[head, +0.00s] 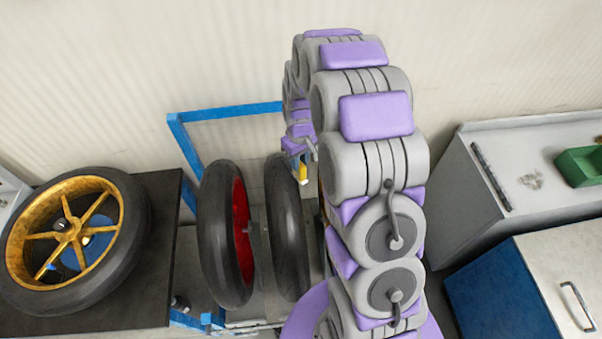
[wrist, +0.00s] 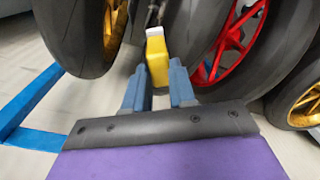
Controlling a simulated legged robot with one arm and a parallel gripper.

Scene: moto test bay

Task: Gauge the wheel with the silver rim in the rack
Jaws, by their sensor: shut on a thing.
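My gripper (wrist: 158,82) is shut on a yellow block-like tool with a white end (wrist: 158,52), which I take for the gauge. The yellow tool also shows small in the head view (head: 301,173), beside the tyres. In the wrist view its white end points up between two black tyres; I cannot tell whether it touches either. In the head view a black-tyred wheel (head: 288,230) stands in the rack, its rim hidden. A red-rimmed wheel (head: 226,232) stands left of it. No silver rim shows clearly in either view.
A gold-rimmed wheel (head: 132,255) lies on a dark bench at left. The rack's blue frame (head: 230,111) rises behind the standing wheels. Grey cabinets, a green bin (head: 582,167) and a blue cabinet (head: 490,295) are at right. My arm hides the rack's right side.

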